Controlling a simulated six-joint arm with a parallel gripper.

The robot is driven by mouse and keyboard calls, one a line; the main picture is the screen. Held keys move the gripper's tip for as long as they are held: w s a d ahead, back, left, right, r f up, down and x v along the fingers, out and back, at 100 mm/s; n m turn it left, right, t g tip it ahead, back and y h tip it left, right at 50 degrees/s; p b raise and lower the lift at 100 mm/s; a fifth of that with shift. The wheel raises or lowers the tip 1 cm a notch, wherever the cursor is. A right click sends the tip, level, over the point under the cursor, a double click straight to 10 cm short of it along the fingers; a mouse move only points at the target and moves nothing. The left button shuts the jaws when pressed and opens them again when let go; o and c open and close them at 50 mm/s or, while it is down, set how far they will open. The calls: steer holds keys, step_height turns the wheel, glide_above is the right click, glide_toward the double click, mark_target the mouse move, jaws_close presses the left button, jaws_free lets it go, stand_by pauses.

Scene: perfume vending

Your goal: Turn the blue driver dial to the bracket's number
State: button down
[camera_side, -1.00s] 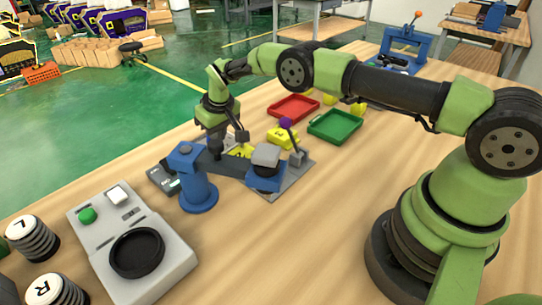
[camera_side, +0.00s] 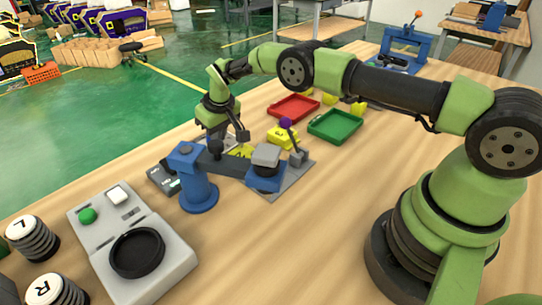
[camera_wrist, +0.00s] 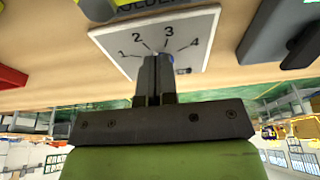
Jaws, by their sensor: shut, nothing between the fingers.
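In the wrist view, a white dial plate (camera_wrist: 115,38) carries the numbers 1, 2, 3 and 4 with short tick lines. My gripper (camera_wrist: 158,62) is shut and empty, its fingers in front of the lower middle of the plate. A yellow bracket (camera_side: 283,137) with a dark mark, too small to read, lies nearby.
A blue post (camera_side: 196,188) stands close to my gripper. A red tray (camera_side: 293,107) and a green tray (camera_side: 335,126) lie behind. A grey control box (camera_side: 150,255) with a green button is at front left. The right-hand tabletop is mostly clear.

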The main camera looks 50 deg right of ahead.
steer(key=shift+s+d+f, duration=0.3)
steer(key=shift+d+f, duration=0.1)
steer(key=shift+f, duration=0.05)
steer(key=shift+s+a, duration=0.1)
steer(key=shift+s, duration=0.2)
steer(key=shift+w+a+r, duration=0.1)
steer(key=shift+r, duration=3.05)
steer(key=s+r+m+t, duration=0.1)
steer(key=s+r, duration=0.4)
steer(key=r, duration=0.6)
steer(key=s+r+m+t, duration=0.1)
steer(key=s+r, duration=0.5)
steer(key=r, duration=0.4)
steer(key=s+a+r+m+t+y, duration=0.1)
steer(key=s+r+m+t, duration=0.1)
steer(key=s, duration=2.1)
steer(key=shift+a+r+y, duration=0.15)
steer(key=shift+a+y, duration=0.25)
